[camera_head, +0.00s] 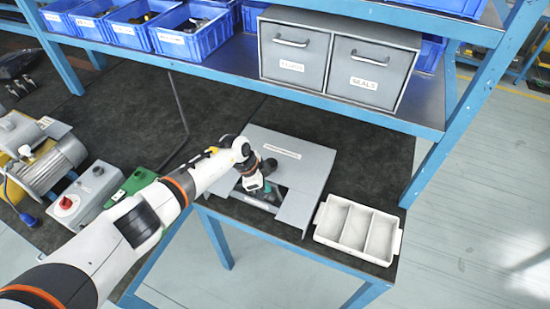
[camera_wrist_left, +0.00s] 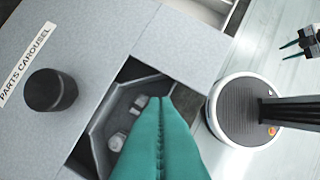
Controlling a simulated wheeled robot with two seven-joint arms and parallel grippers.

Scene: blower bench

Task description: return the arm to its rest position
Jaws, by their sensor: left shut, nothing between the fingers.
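My left arm reaches in from the left in the head view, and its gripper (camera_head: 266,193) is over the opening of a grey parts carousel (camera_head: 308,172). In the left wrist view the teal fingers (camera_wrist_left: 160,104) are shut together and empty. They point into or just above the opening; the exact depth is unclear. The dark compartment (camera_wrist_left: 101,127) below holds a few small pale parts (camera_wrist_left: 117,141). A black knob (camera_wrist_left: 50,90) stands on the carousel's top. My right gripper (camera_wrist_left: 289,50) shows small at the right edge of the left wrist view, its teal fingertips apart.
A white divided tray (camera_head: 318,244) sits right of the carousel at the bench edge. Grey drawers (camera_head: 334,75) and blue bins (camera_head: 190,43) stand on the shelf above.

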